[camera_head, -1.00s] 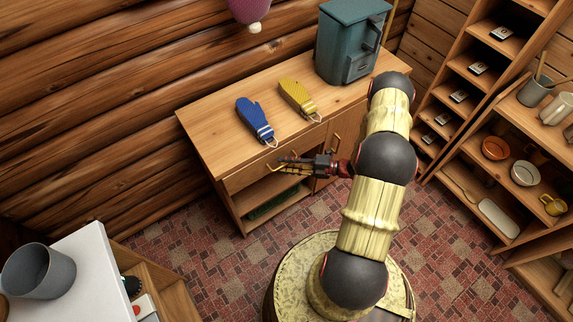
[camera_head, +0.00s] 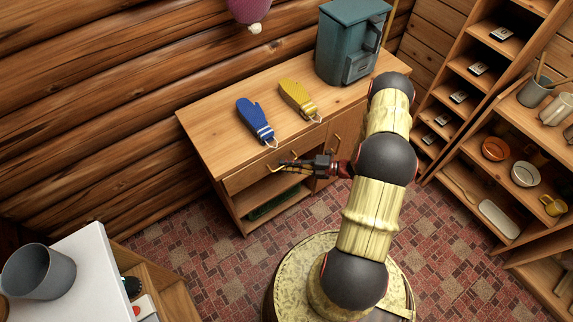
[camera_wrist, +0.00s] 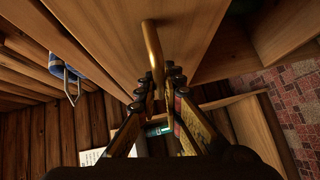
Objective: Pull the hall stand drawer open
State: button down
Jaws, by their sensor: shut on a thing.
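The hall stand (camera_head: 225,128) is a wooden cabinet against the log wall, with a drawer (camera_head: 240,178) under its top. A brass bar handle (camera_wrist: 151,45) is on the drawer front and crosses between my fingertips in the wrist view. My gripper (camera_head: 284,164) is shut on this handle; the fingers (camera_wrist: 158,80) lie on both sides of it. I see no clear gap around the drawer front in the head view. My arm hides part of the stand's right side.
Shelves (camera_head: 470,150) with cups stand at right. A white counter (camera_head: 85,265) with a grey pot is at lower left. Patterned floor is bare in front.

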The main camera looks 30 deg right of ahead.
dwell(0.4)
jog(key=s+p, duration=0.3)
jog(key=s, duration=1.7)
jog(key=shift+s+d, duration=0.15)
jog(key=shift+d, duration=0.2)
jog(key=c, duration=2)
grip_release()
jog(key=shift+o, duration=0.2)
jog(key=shift+d, duration=0.1)
jog(key=v, duration=1.2)
